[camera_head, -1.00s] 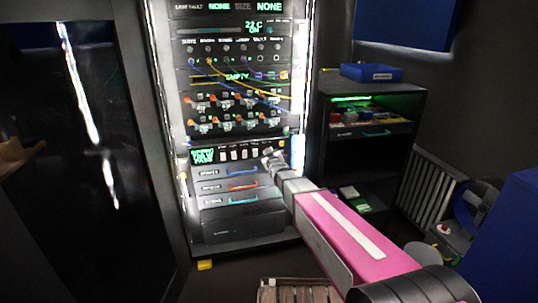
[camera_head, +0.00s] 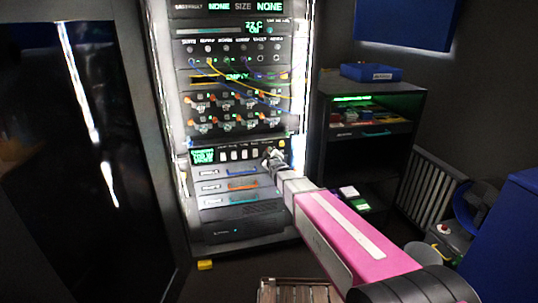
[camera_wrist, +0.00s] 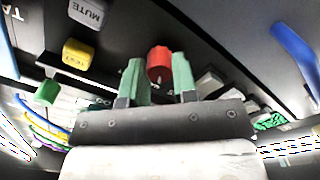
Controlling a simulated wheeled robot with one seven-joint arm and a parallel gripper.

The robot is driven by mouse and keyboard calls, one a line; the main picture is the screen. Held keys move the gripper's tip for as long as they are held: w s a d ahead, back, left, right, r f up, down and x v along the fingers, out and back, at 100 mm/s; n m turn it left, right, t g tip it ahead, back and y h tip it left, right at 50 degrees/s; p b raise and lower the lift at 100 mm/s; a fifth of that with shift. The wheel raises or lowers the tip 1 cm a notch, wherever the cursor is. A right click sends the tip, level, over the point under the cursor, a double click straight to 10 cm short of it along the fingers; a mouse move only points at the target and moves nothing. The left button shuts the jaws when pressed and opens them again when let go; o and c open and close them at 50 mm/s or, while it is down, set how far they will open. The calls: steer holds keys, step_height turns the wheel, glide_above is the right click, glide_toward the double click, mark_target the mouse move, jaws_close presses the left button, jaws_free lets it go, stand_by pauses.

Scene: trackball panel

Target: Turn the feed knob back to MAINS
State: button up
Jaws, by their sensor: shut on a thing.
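My gripper (camera_head: 271,156) reaches the lower control strip of the lit rack in the head view, where its tip hides the knob. In the wrist view my gripper's two green fingers (camera_wrist: 159,78) stand on either side of a red knob (camera_wrist: 160,58) and are shut on it. The knob has a small pale mark on its near side. I cannot read which position it points to.
Around the knob in the wrist view are a yellow TEST button (camera_wrist: 77,54), a grey MUTE button (camera_wrist: 87,12) and a green button (camera_wrist: 47,92). A green-lit display (camera_head: 203,157) sits left on the strip. Drawers (camera_head: 229,187) lie below; patch cables (camera_head: 235,82) hang above.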

steer(key=o, duration=0.9)
steer(key=v, duration=1)
steer(key=shift+s, duration=0.4)
steer(key=shift+d, duration=0.1)
